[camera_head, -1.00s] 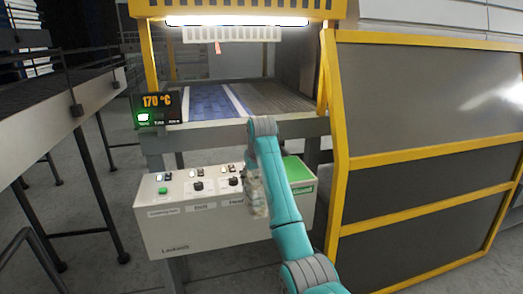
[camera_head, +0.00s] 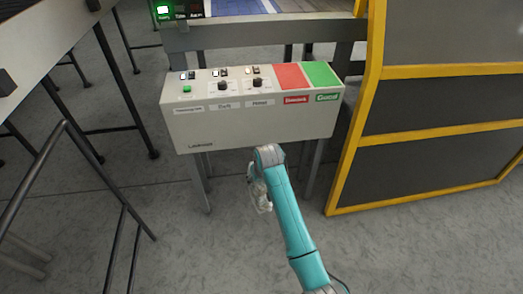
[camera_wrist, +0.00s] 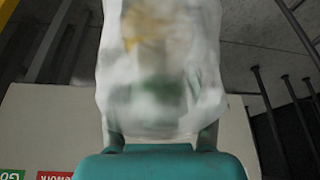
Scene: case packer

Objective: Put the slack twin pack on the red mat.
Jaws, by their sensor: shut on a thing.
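My gripper (camera_wrist: 160,138) is shut on a film-wrapped twin pack (camera_wrist: 160,70), which fills the upper middle of the wrist view. Its clear, wrinkled film looks loose, with blurred orange and green patches inside. In the head view the pack (camera_head: 260,192) hangs beside my teal arm, in front of and below the control box; the gripper fingers are mostly hidden there. The red mat (camera_head: 293,76) lies on the right part of the box top, bare, with a red label below it on the front face. The pack is apart from the mat.
A green mat (camera_head: 321,73) lies right beside the red one. The light grey control box (camera_head: 250,125) carries buttons and knobs on its left and middle top. A yellow-framed machine guard (camera_head: 440,110) stands at right, a conveyor (camera_head: 50,40) at left. Open floor lies in front.

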